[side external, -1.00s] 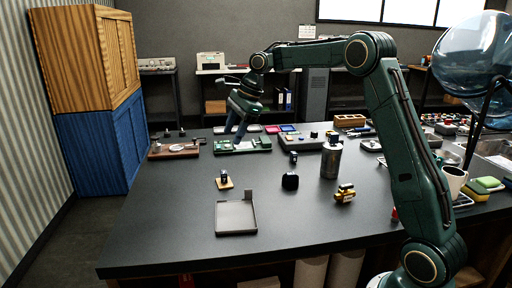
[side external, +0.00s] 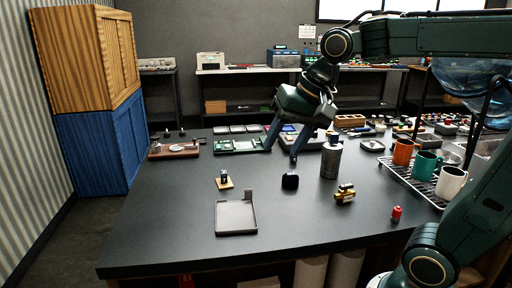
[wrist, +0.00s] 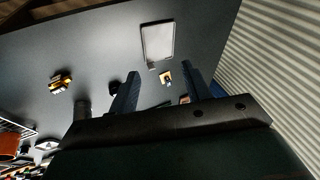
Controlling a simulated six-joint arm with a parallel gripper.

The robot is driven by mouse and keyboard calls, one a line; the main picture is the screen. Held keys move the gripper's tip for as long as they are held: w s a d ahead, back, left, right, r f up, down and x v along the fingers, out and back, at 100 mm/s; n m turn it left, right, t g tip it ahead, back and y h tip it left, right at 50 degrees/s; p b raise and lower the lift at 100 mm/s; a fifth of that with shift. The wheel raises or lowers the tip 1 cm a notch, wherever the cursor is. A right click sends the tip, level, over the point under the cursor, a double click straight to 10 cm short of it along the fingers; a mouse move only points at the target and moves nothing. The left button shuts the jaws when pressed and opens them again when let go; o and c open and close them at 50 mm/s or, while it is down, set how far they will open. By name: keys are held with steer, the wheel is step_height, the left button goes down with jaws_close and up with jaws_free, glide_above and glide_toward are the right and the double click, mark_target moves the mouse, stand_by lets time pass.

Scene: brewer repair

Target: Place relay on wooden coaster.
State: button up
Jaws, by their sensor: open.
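The wooden coaster (side external: 225,184) lies on the dark table behind the grey tray, and it also shows in the wrist view (wrist: 165,75). A small dark block (side external: 223,174) with a light mark stands on the coaster; it looks like the relay, but it is too small to be sure. My gripper (side external: 280,156) is open, with nothing seen between its fingers. It is above the table, behind and to the right of the coaster in the side view. In the wrist view, the coaster shows between the spread fingers, farther off.
A grey tray (side external: 236,218) is in front. A black rounded object (side external: 290,181), a metal bottle (side external: 331,158) and a brass part (side external: 345,193) stand to the right. A green circuit board (side external: 236,146) lies behind. Mugs stand on a rack (side external: 407,178) at right. The front left table is clear.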

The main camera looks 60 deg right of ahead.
steer(key=s+f+n, duration=0.2)
steer(key=s+n, duration=0.1)
steer(key=s, duration=0.3)
steer(key=s+f+n+h, duration=0.1)
steer(key=s+f+n, duration=0.2)
steer(key=s, duration=0.3)
steer(key=shift+s+f+n+t, duration=0.2)
steer(key=shift+f+n+t, duration=0.1)
steer(key=shift+n, duration=0.5)
